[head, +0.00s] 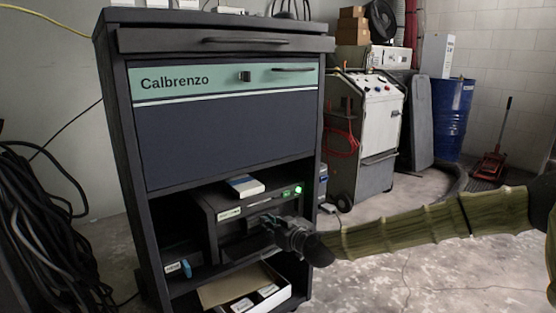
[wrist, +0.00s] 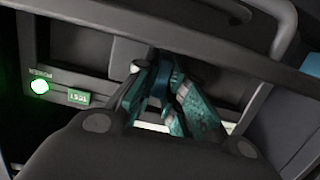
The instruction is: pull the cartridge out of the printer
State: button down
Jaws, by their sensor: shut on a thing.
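The dark printer (head: 235,215) stands on the open shelf of the cabinet, with a lit green light and a small green display at its upper right. My gripper (head: 275,225) reaches in from the right to the printer's front. In the wrist view my gripper (wrist: 162,85) has its fingers close together, shut on a dark part at the printer's front opening. That part appears to be the cartridge (wrist: 160,60), but it is mostly hidden by the fingers. How far it sits inside the printer cannot be told.
The cabinet (head: 225,135) has a closed drawer front above the shelf. A small box (head: 245,186) lies on the printer. An open carton (head: 217,293) with white boxes is below. Black cables (head: 40,235) hang at left.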

jog(key=shift+s+d+r, duration=0.1)
jog(key=shift+r, duration=0.05)
jog(key=shift+s+d, duration=0.2)
jog(key=shift+s, duration=0.1)
jog(key=shift+s+d+p, duration=0.2)
jog(key=shift+s+p, duration=0.1)
jog(key=shift+p, duration=0.05)
jog(key=f+p+v, duration=0.1)
jog(key=v, duration=0.6)
jog(key=shift+s+d+p, duration=0.15)
jog(key=shift+d+p, duration=0.05)
jog(key=shift+p, duration=0.2)
dwell(1.5)
jog(key=shift+s+d+f, duration=0.1)
jog(key=shift+s+f, duration=0.05)
jog(key=shift+f, duration=0.05)
jog(key=shift+r+p, duration=0.65)
jog(key=shift+r, duration=0.1)
dwell(0.3)
jog(key=f+p+v, duration=0.2)
jog(key=p+v, duration=0.1)
jog(key=v, duration=1.1)
jog(key=shift+s+d+f, duration=0.4)
jog(key=shift+s+f, duration=0.1)
dwell(1.7)
